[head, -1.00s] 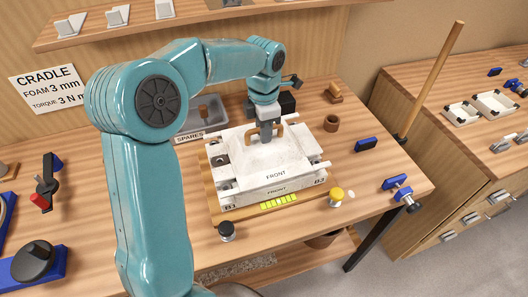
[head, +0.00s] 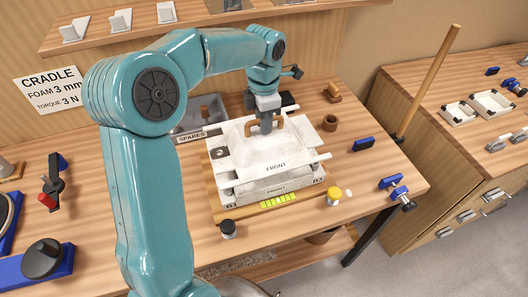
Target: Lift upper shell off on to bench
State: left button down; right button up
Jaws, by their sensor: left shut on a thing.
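The white upper shell (head: 262,158), marked FRONT, is at the middle of the bench (head: 330,240). My left gripper (head: 266,128) is shut on the brown handle on top of the shell. The upper shell looks slightly raised and tilted above the lower one; a gap shows at the left side. My right gripper is not in view.
A yellow-topped knob (head: 333,195) and a dark knob (head: 228,228) stand at the base's front corners. A SPARES tray (head: 200,118) is behind left.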

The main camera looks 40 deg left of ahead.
pick_arm(q)
jog(key=shift+r, duration=0.2)
notch_tip(320, 180, up, 5)
jog(key=p, duration=0.4)
jog(key=shift+f, duration=0.15)
dwell(0.3)
jog(key=shift+m, duration=0.3)
